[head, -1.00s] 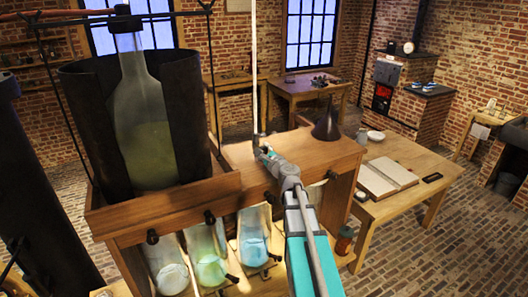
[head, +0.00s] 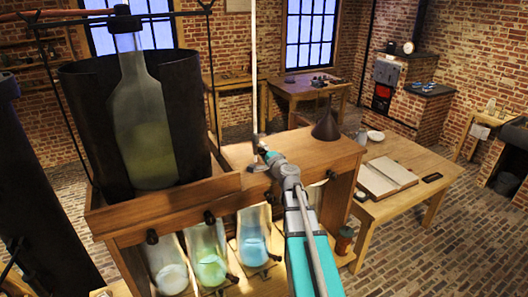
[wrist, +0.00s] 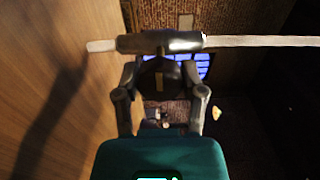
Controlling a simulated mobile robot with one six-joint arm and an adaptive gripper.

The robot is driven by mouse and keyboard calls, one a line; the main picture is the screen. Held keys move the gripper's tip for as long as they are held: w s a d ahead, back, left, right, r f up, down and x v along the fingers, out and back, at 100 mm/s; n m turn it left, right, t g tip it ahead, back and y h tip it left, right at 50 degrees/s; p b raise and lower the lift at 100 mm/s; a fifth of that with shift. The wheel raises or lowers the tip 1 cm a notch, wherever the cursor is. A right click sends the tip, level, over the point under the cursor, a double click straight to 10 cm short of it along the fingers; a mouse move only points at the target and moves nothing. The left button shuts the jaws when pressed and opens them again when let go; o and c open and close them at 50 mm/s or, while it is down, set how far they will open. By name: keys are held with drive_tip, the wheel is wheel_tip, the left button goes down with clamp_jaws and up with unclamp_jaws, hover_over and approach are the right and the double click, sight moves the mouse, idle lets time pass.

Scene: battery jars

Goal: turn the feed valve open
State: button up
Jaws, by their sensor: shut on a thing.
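The feed valve (wrist: 160,42) is a grey metal cylinder on a thin white tube (wrist: 262,41) in the wrist view. In the head view the tube (head: 254,70) runs upright down to the wooden rack's top, and the valve there is small and partly hidden by my gripper. My gripper (head: 264,152) is at the tube's lower end, near the rack's top edge. In the wrist view my gripper (wrist: 160,72) has its two fingers closed in on a dark part of the valve below the cylinder. The exact contact is dark.
A large glass bottle (head: 145,120) stands in a dark open sleeve at left. Glass jars (head: 208,255) with pale blue and green contents sit under the wooden rack (head: 310,152). A dark funnel (head: 326,126) stands on its right end. A table (head: 415,155) holds an open book.

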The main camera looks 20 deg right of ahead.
idle(0.4)
drive_tip(key=o, duration=1.2)
drive_tip(key=shift+c, duration=0.2)
drive_tip(key=shift+s, duration=0.1)
drive_tip(key=s, duration=1.2)
drive_tip(key=shift+d, duration=0.2)
